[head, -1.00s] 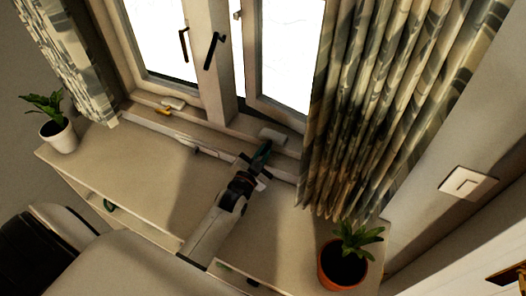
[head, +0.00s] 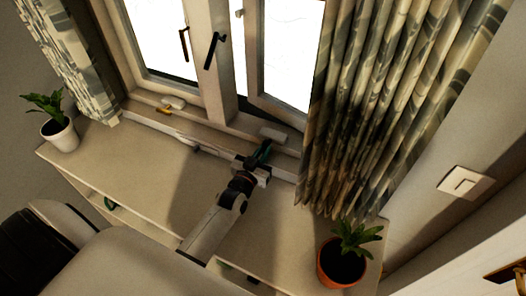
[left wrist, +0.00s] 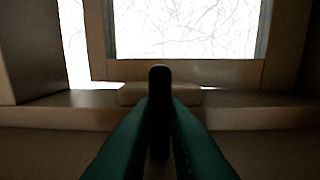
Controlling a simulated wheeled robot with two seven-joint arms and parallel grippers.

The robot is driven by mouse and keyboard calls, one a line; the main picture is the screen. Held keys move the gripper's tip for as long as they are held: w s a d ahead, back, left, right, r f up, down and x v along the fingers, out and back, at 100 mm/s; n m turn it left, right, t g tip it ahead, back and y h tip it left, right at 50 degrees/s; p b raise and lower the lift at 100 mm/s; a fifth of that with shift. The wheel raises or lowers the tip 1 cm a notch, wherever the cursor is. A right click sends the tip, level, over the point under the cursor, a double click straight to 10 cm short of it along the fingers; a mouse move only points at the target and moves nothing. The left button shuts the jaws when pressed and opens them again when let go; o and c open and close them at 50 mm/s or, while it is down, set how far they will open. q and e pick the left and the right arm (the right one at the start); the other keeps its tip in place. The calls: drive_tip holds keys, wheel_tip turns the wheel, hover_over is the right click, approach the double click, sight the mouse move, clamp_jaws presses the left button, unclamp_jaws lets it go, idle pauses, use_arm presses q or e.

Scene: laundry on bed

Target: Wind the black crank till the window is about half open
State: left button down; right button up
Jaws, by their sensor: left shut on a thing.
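The black crank (left wrist: 159,110) stands upright between the green fingers of my left gripper (left wrist: 160,140) in the left wrist view. The gripper is shut on it. In the head view my left gripper (head: 262,153) is at the sill below the right window sash (head: 252,85), and the crank cannot be made out there. A pale block (head: 272,134) sits on the sill just beyond the fingers. The right sash stands ajar, with a bright gap at its left side. My right gripper is not in view.
A patterned curtain (head: 385,90) hangs close at the right. A plant in an orange pot (head: 343,262) stands at the counter's right front, and one in a white pot (head: 60,135) at its left. The counter (head: 130,160) is mostly clear. Another pale block (head: 173,103) is on the left sill.

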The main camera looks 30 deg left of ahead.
use_arm(q)
drive_tip(key=shift+f, duration=0.1)
drive_tip(key=c, duration=1.4)
unclamp_jaws()
drive_tip(key=shift+c, duration=0.2)
drive_tip(key=shift+s, duration=0.15)
drive_tip(key=shift+s, duration=0.3)
drive_tip(key=s+b, duration=0.1)
drive_tip(key=s, duration=0.6)
drive_tip(key=s+b, duration=0.1)
drive_tip(key=s, duration=0.2)
drive_tip(key=shift+s+d+b, duration=0.25)
drive_tip(key=shift+d+b, duration=0.1)
drive_tip(key=shift+s, duration=0.35)
